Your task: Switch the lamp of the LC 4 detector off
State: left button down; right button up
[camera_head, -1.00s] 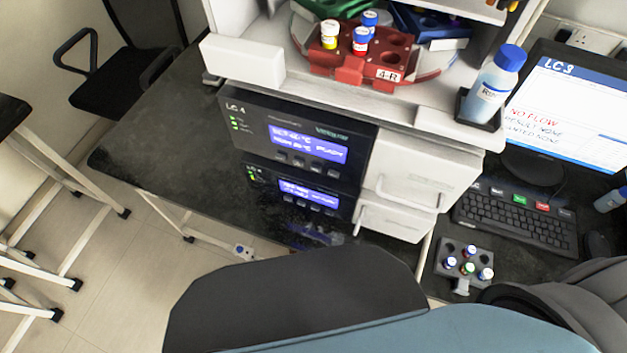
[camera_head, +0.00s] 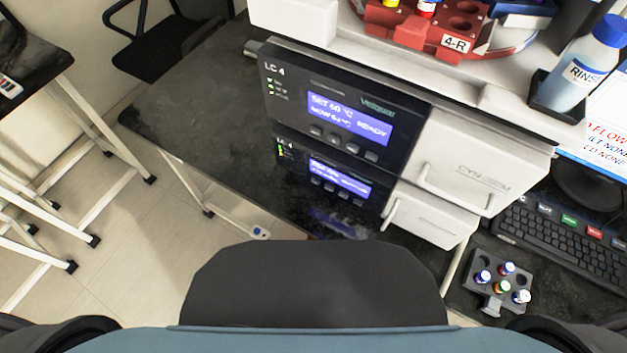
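The LC 4 stack stands on the dark bench in the head view. Its upper dark module (camera_head: 285,98) is labelled LC 4 and has a lit blue display (camera_head: 349,119) that reads a set temperature and READY. Below it is a second dark module (camera_head: 296,165), also labelled LC 4, with a smaller lit blue display (camera_head: 340,178) and a row of small buttons under it. Its display text is too small to read, and I cannot tell from the lettering which module is the detector. Small green lights show on both. Neither gripper is in view.
White drawers with handles (camera_head: 465,165) adjoin the modules on the right. Above are a red vial rack (camera_head: 440,28) and a rinse bottle (camera_head: 583,70). A grey vial holder (camera_head: 480,262) and keyboard (camera_head: 560,240) are at right. The bench's left part (camera_head: 200,110) is clear.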

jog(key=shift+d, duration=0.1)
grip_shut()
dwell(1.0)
